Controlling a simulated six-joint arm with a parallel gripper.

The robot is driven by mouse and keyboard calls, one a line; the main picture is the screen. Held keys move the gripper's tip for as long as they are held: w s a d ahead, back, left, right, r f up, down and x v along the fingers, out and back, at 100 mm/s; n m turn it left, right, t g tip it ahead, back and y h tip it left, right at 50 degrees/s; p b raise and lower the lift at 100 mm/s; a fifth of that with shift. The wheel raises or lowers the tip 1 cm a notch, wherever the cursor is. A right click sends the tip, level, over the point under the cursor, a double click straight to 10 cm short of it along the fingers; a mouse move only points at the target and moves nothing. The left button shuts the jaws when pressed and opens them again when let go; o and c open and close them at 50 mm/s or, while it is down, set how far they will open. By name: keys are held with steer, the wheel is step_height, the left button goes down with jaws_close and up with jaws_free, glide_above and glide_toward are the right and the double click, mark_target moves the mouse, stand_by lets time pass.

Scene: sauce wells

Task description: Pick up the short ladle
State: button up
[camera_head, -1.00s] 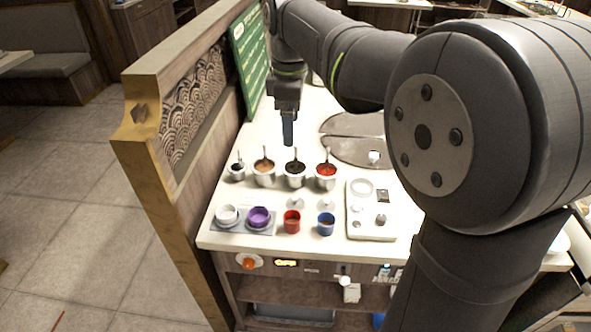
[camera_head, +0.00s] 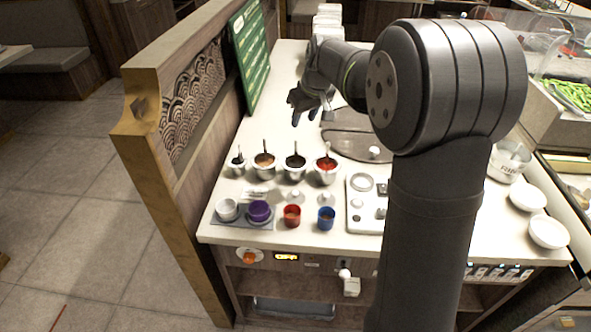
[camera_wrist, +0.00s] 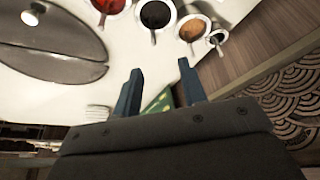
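Several sauce wells stand in a row on the white counter, each with a ladle in it. They hold red sauce (camera_head: 327,167), dark sauce (camera_head: 295,164) and brown sauce (camera_head: 264,163); a smaller well (camera_head: 236,163) stands at the left end. The ladle in the smaller well (camera_head: 238,153) looks smallest, but I cannot be sure which is the short one. The wells also show at the top of the wrist view, the smaller one (camera_wrist: 219,37) rightmost. My gripper (camera_head: 303,117) is above the counter behind the row; its blue fingers (camera_wrist: 160,82) are apart and empty.
A white cup (camera_head: 228,210), purple cup (camera_head: 259,211), red cup (camera_head: 292,215) and blue cup (camera_head: 326,218) stand in front of the wells. A knobbed panel (camera_head: 362,220) is right of them. A green menu board (camera_head: 250,55) and wooden partition (camera_head: 190,110) border the left.

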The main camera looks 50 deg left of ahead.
glide_above(295, 150)
steer(key=d, duration=0.2)
step_height(295, 150, down, 12)
steer(key=r, duration=0.1)
steer(key=shift+m, duration=0.3)
steer(key=shift+w+a+x, duration=0.1)
steer(key=shift+a+x, duration=0.05)
steer(key=shift+x, duration=1.35)
steer(key=shift+w+a+x, duration=0.15)
steer(key=shift+x, duration=1.4)
steer(key=shift+r, duration=0.15)
jaws_close()
